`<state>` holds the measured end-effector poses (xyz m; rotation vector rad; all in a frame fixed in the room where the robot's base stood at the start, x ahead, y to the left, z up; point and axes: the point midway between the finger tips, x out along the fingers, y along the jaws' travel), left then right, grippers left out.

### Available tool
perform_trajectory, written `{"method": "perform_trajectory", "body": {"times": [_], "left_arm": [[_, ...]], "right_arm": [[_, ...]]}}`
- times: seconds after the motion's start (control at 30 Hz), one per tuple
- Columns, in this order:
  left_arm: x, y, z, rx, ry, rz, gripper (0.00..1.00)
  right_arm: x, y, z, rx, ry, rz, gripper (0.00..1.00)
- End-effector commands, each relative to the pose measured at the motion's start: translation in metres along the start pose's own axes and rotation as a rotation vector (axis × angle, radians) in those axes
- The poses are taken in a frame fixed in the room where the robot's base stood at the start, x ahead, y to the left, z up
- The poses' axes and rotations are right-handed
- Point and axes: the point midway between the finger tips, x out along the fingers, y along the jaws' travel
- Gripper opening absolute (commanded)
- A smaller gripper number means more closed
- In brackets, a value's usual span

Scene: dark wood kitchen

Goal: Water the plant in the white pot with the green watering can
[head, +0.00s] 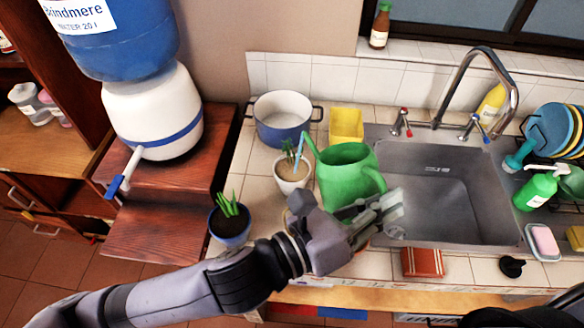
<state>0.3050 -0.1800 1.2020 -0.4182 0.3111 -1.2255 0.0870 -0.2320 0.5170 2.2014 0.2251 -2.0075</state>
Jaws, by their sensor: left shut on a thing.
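The green watering can (347,177) is at the left edge of the sink, its spout pointing left over the white pot (292,184). My left gripper (385,212) is shut on the can's handle on the right side, though the fingers hide part of the grip. The white pot holds soil and a small plant (288,150). A thin light blue streak, which looks like water, runs from the spout tip down to the soil. My right gripper is not in view.
A blue pot with a green plant (230,220) stands at the counter's left edge.

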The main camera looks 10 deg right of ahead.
Motion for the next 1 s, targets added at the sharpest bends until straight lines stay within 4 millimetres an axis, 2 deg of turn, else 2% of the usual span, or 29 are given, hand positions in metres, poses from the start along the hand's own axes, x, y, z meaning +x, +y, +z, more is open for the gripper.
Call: {"method": "perform_trajectory", "body": {"times": [1.0], "left_arm": [[-0.0001, 0.0023, 0.0044, -0.023, -0.003, -0.002, 0.0]], "right_arm": [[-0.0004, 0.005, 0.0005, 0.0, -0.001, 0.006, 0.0]]}}
